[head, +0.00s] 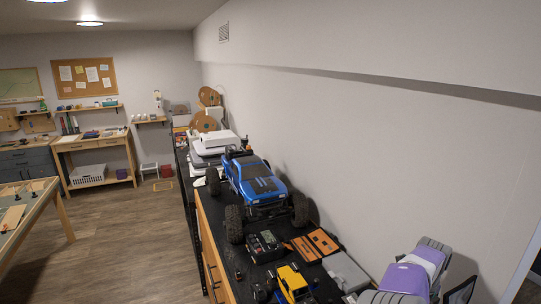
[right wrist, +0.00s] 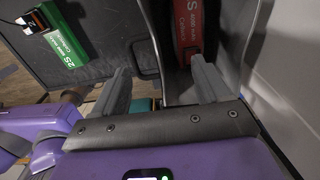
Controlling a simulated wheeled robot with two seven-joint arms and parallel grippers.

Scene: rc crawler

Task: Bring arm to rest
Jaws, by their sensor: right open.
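My right arm (head: 412,275), purple and grey, comes in at the lower right of the head view. Its gripper shows in the right wrist view (right wrist: 160,68), with two grey fingers apart and nothing seen between their tips. Beyond them a red battery (right wrist: 188,28) with white lettering sits in a dark, narrow recess. A green battery (right wrist: 65,32) marked 2S lies on a dark grey surface to the left. I cannot tell whether the right fingers touch anything. My left gripper is not identifiable in either view.
A blue crawler truck (head: 257,182) stands on the black bench along the wall. Nearer are a dark device (head: 264,246), an orange-brown piece (head: 314,244), a grey case (head: 346,270) and a yellow vehicle (head: 291,282). The wooden floor (head: 130,245) left of the bench is open.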

